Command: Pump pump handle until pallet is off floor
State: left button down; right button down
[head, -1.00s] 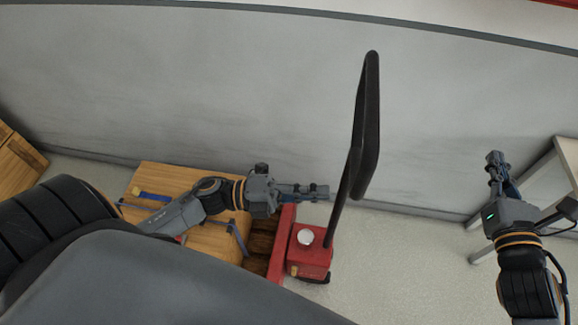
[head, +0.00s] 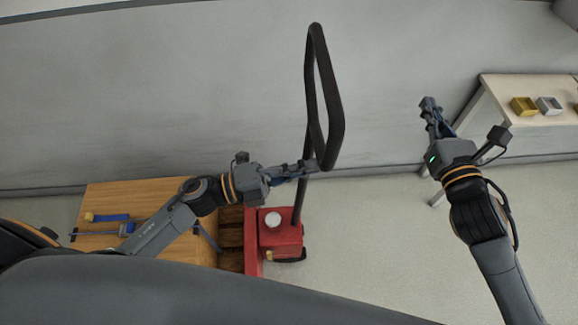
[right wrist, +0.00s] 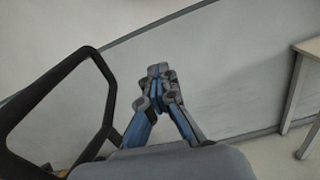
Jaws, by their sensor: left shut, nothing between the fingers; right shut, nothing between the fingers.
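The black pump handle (head: 335,110) rises as a tall loop from the red pallet jack (head: 281,236) in the head view. It also shows at the left of the right wrist view (right wrist: 100,75). The wooden pallet (head: 231,238) sits at the jack; whether it touches the floor cannot be told. My left gripper (head: 310,168) is shut at the lower end of the loop, touching or just in front of it, with nothing between its fingers. My right gripper (head: 428,104) is shut and empty, to the right of the handle and apart from it. Its closed fingers show in the right wrist view (right wrist: 160,75).
A wooden box (head: 110,198) with blue and yellow items on top stands left of the jack. A table (head: 545,90) with small yellow and grey trays stands at the right. A grey wall (head: 200,90) runs behind. The floor right of the jack is clear.

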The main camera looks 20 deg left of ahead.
jog(key=c, duration=2)
grip_release()
jog(key=shift+c, duration=0.2)
jog(key=o, duration=0.4)
jog(key=shift+c, duration=0.2)
jog(key=o, duration=0.6)
jog(key=shift+s, duration=0.1)
